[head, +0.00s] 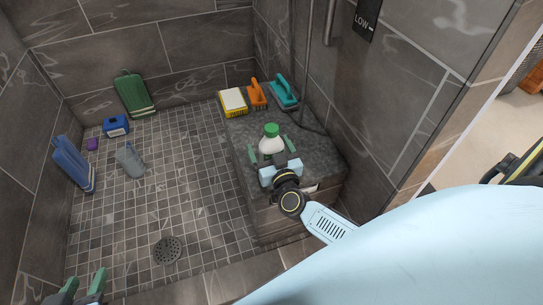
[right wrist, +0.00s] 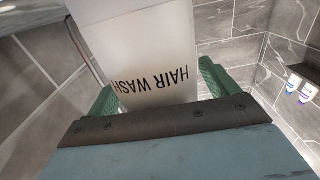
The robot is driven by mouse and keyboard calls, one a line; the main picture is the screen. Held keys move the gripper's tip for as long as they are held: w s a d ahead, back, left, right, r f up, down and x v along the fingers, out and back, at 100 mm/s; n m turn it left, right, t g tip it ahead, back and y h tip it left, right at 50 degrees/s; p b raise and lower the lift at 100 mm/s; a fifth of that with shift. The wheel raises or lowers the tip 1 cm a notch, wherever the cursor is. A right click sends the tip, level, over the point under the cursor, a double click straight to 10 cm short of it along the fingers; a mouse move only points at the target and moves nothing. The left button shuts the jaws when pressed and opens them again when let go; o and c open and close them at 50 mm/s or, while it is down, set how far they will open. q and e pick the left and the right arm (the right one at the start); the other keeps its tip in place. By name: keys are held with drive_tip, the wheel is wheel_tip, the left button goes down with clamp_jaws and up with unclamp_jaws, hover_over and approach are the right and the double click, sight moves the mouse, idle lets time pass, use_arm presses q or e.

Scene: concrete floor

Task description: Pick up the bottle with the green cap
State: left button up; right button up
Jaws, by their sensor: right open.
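The white bottle with the green cap (head: 271,144) stands upright on the dark stone bench (head: 321,153) in the head view. In the right wrist view the bottle (right wrist: 140,55) fills the upper middle, with "HAIR WASH" upside down; its cap is out of that view. My right gripper (head: 269,150) is open, its green fingers on either side of the bottle, also seen in the right wrist view (right wrist: 158,88). A gap shows beside at least the right finger. My left gripper (head: 84,281) is at the bottom left of the head view, fingers apart and empty, away from the bottle.
A yellow-and-white sponge (head: 233,102), an orange brush (head: 257,95) and a teal brush (head: 284,92) are at the bench's back. A tiled wall borders the bench on the right.

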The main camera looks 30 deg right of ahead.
sight(269, 134)
drive_tip(key=c, duration=1.3)
